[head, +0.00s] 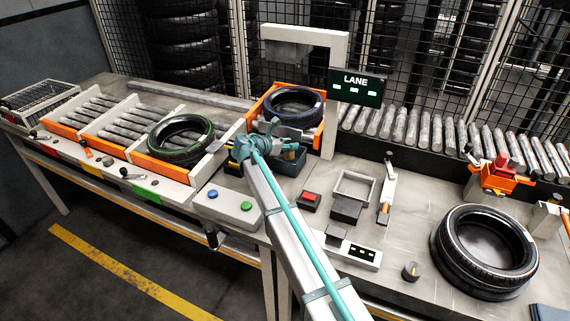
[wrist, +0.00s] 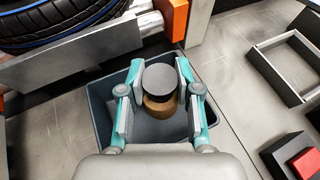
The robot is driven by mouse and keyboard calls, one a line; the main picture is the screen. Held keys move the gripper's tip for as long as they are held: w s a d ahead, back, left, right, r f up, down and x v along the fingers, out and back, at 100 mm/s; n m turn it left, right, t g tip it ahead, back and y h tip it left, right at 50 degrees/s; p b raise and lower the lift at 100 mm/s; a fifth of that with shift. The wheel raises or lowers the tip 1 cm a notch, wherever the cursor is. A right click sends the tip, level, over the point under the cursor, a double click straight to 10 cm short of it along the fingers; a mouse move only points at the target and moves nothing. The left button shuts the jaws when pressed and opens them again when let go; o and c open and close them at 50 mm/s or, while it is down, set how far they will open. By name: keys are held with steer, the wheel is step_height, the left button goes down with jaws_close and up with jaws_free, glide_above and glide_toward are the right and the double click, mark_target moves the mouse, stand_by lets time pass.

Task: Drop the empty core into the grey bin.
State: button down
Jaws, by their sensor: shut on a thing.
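My gripper (wrist: 158,84) is shut on the core, with one finger on each side. My gripper hides part of the bin there.
A blue-striped tyre (head: 292,106) lies in an orange-ended bay behind the bin. A green-striped tyre (head: 181,140) lies on the rollers at left. A red button box (head: 309,201) and an open square frame (head: 354,187) stand to the right. A large tyre (head: 484,250) lies at far right.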

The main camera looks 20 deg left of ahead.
steer(key=c, duration=0.7)
jaws_free()
steer(key=v, duration=1.2)
steer(key=shift+r, duration=0.1)
